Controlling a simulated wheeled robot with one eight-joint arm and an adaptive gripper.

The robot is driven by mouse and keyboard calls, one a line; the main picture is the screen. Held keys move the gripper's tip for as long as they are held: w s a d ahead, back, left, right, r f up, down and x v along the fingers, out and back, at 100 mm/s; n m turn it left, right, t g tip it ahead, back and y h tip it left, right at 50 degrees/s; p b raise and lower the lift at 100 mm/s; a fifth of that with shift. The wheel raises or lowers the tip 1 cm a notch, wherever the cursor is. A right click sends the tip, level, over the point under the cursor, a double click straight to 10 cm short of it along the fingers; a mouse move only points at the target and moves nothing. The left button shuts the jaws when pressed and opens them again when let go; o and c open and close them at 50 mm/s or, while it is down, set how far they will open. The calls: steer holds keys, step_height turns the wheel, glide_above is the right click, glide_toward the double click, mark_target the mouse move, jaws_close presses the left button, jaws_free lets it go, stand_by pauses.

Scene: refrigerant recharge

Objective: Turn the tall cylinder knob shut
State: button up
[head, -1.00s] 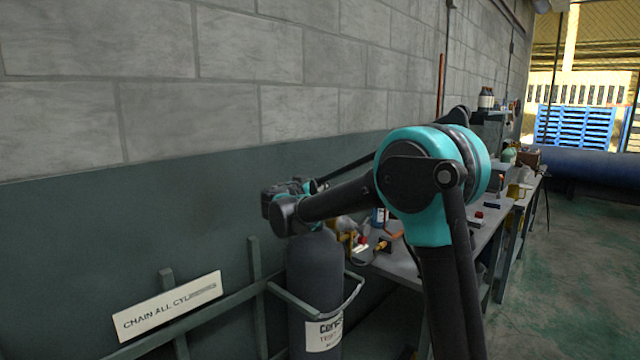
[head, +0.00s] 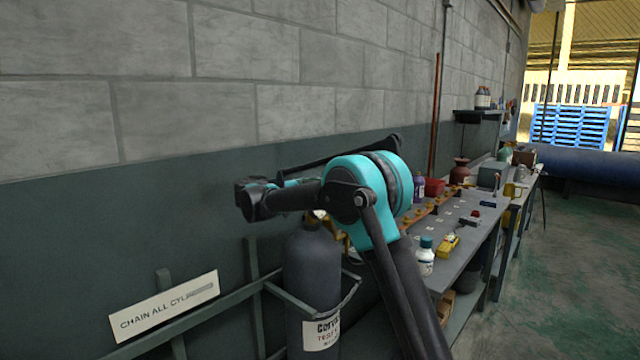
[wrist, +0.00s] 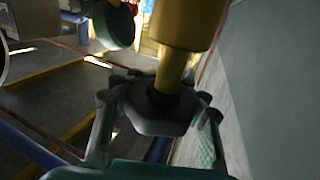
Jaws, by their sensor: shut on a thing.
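The tall dark grey cylinder (head: 312,265) stands upright against the wall in the head view, with a pale label low on its front. Brass fittings (head: 341,238) show at its top, partly behind my arm. In the wrist view a dark, lobed knob (wrist: 158,112) sits on a brass stem below a thick brass valve body (wrist: 186,22). My gripper (wrist: 160,106) is shut on this knob, with one finger on each side. In the head view my wrist is above the cylinder's top, and the fingers and knob cannot be made out.
A rail (head: 200,318) with a "chain all cylinders" sign (head: 165,305) runs along the wall. A workbench (head: 470,245) at right holds a white bottle (head: 425,258) and a yellow tool (head: 449,244). In the wrist view a green round part (wrist: 116,25) is close to the valve body.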

steer(key=shift+s+d+m+g+h, duration=0.1)
steer(key=shift+s+m+g+h, duration=0.1)
steer(key=shift+m+g+h, duration=0.55)
steer(key=shift+s+d+m+g+h, duration=0.2)
steer(key=shift+m+g, duration=0.35)
steer(key=shift+g, duration=0.5)
steer(key=shift+a, duration=0.1)
steer(key=o, duration=1.4)
step_height(320, 180, up, 10)
